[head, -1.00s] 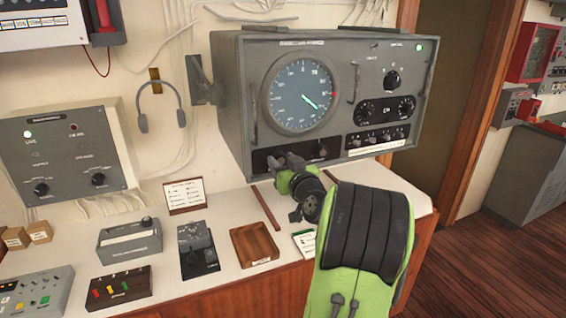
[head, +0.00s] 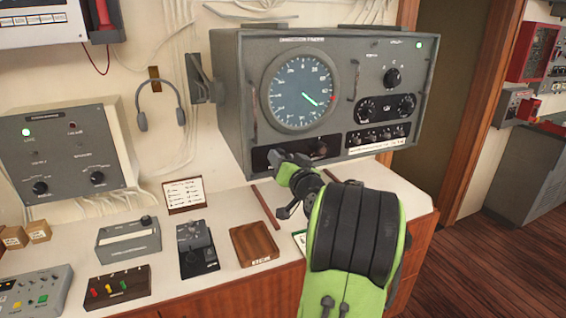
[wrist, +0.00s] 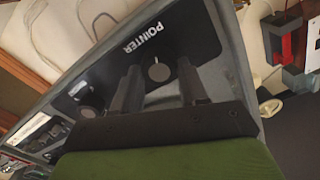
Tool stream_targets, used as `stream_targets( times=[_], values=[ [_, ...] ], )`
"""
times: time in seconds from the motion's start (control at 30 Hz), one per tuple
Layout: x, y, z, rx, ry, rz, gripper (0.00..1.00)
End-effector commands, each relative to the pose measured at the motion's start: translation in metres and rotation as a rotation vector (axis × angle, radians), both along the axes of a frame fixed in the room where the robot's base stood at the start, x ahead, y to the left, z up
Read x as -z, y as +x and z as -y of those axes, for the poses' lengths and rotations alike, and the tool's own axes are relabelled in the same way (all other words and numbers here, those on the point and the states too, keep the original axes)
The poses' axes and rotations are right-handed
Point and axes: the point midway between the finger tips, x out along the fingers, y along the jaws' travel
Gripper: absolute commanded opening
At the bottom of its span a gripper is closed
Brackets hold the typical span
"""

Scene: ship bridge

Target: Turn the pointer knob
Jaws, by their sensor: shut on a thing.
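The pointer knob (wrist: 158,73) is a round dark knob beside the white word POINTER on the black lower strip of the grey console. In the wrist view it sits between the two dark fingers of my gripper (wrist: 159,68), which is shut on it. In the head view my gripper (head: 288,160) reaches the left part of that lower strip and hides the knob. The round dial (head: 300,92) above has a blue-green face with a bright green line pointing to the lower right.
A second knob (head: 320,149) sits just right of my gripper on the same strip. A small switch panel (head: 377,138) is further right. A wooden tray (head: 254,244), a card (head: 184,194) and small control boxes stand on the white desk below.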

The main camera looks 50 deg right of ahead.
Motion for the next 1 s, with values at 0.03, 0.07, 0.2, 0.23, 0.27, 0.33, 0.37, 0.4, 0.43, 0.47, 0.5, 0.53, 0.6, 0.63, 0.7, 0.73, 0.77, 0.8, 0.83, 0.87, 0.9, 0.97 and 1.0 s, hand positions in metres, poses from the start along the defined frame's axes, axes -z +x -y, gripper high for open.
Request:
stream_targets(
  times=[0.03,0.07,0.2,0.23,0.27,0.33,0.37,0.4,0.43,0.47,0.5,0.53,0.6,0.63,0.7,0.73,0.77,0.8,0.83,0.87,0.9,0.97,1.0],
  values=[
    [0.0009,0.0000,0.0000,0.000,0.035,0.021,0.12],
    [0.0009,0.0001,0.0001,0.000,0.059,0.035,0.12],
    [0.0008,-0.0004,0.0007,0.000,0.175,0.104,0.12],
    [0.0008,-0.0002,0.0006,0.000,0.199,0.117,0.12],
    [0.0009,-0.0002,0.0006,0.000,0.224,0.132,0.12],
    [0.0011,-0.0006,0.0011,0.000,0.281,0.165,0.12],
    [0.0011,-0.0008,0.0013,0.000,0.305,0.180,0.12],
    [0.0012,-0.0008,0.0013,0.000,0.339,0.200,0.12],
    [0.0012,-0.0007,0.0014,0.000,0.363,0.214,0.12],
    [0.0013,-0.0007,0.0013,0.000,0.388,0.228,0.12],
    [0.0014,-0.0007,0.0014,0.000,0.421,0.247,0.12],
    [0.0015,-0.0008,0.0014,0.000,0.445,0.262,0.12],
    [0.0016,-0.0007,0.0014,0.000,0.501,0.295,0.12],
    [0.0016,-0.0008,0.0015,0.000,0.524,0.309,0.12],
    [0.0017,-0.0011,0.0018,0.000,0.575,0.339,0.12],
    [0.0017,-0.0013,0.0020,0.001,0.596,0.352,0.12],
    [0.0017,-0.0014,0.0021,0.001,0.616,0.364,0.12],
    [0.0018,-0.0014,0.0022,0.001,0.642,0.380,0.12],
    [0.0018,-0.0015,0.0023,0.001,0.661,0.391,0.12],
    [0.0019,-0.0014,0.0023,0.001,0.678,0.401,0.12],
    [0.0020,-0.0013,0.0022,0.000,0.700,0.415,0.12],
    [0.0022,-0.0012,0.0022,0.000,0.731,0.433,0.12],
    [0.0023,-0.0011,0.0021,0.000,0.750,0.444,0.12]
  ],
)
